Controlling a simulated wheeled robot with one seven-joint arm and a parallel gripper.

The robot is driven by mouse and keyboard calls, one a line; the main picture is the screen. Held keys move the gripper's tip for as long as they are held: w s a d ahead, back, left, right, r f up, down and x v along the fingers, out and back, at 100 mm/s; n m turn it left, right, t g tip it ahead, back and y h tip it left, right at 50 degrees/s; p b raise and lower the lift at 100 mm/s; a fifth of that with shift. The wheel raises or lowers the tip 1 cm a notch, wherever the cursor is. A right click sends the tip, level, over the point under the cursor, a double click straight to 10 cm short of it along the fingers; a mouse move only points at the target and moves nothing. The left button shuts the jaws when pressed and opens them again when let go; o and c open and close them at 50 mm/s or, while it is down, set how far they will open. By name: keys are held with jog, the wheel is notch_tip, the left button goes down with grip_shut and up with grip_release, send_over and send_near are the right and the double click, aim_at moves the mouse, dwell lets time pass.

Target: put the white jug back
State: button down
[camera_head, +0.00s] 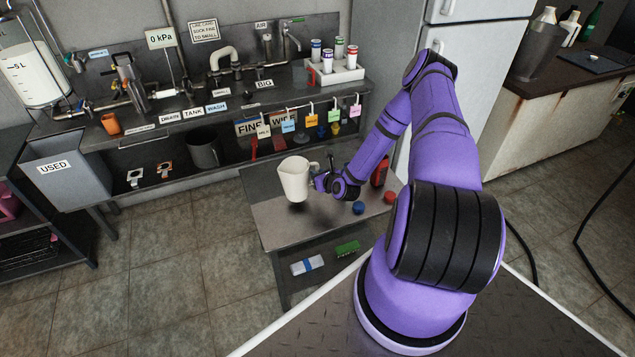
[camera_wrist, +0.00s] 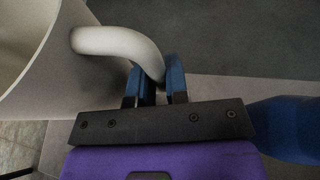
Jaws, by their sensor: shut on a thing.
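The white jug (camera_head: 295,179) is upright above the low metal side table (camera_head: 262,224), with a dark shadow on the table below it; it looks held clear of the top. My gripper (camera_head: 323,182) is at the jug's right side, shut on its handle. In the wrist view, the blue fingertips (camera_wrist: 159,82) close around the lower end of the curved handle (camera_wrist: 120,42). The jug's white wall fills the upper left there.
On the side table to the right are a blue cap (camera_head: 358,208), a red cap (camera_head: 389,197) and a red bottle (camera_head: 379,172). A lower shelf holds a blue-white pack (camera_head: 307,264) and a green block (camera_head: 347,248). Behind, the bench has a grey pot (camera_head: 204,152) underneath and a white rack (camera_head: 336,73) on top.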

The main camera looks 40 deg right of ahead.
jog(key=shift+f, duration=1.65)
jog(key=shift+f, duration=0.15)
jog(key=c, duration=1.1)
grip_release()
